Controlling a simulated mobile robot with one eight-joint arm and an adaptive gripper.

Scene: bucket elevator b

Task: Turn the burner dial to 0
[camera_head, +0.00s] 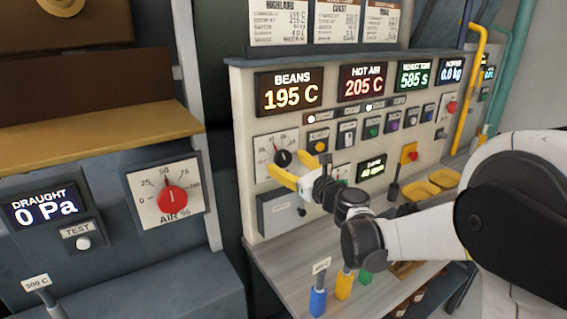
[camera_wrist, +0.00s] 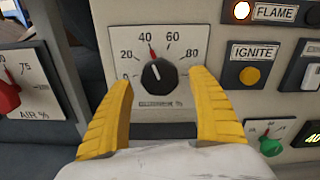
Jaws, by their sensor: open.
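The burner dial is a black round knob (camera_wrist: 158,75) on a pale plate with a scale from 0 upward, in the middle of the wrist view. A red mark shows just above the knob, close to 40, and the knob's pointer appears to face that way. In the head view the dial (camera_head: 283,158) sits on the white panel, left of centre. My gripper (camera_wrist: 160,86) is open, its yellow fingers on either side of the knob and apparently apart from it. The gripper (camera_head: 303,176) also shows before the panel.
A yellow IGNITE button (camera_wrist: 250,76) and a green knob (camera_wrist: 270,145) lie right of the dial. A red AIR % dial (camera_head: 172,198) is on the left cabinet. Below are a grey box (camera_head: 283,213) and coloured levers (camera_head: 343,285) on the shelf.

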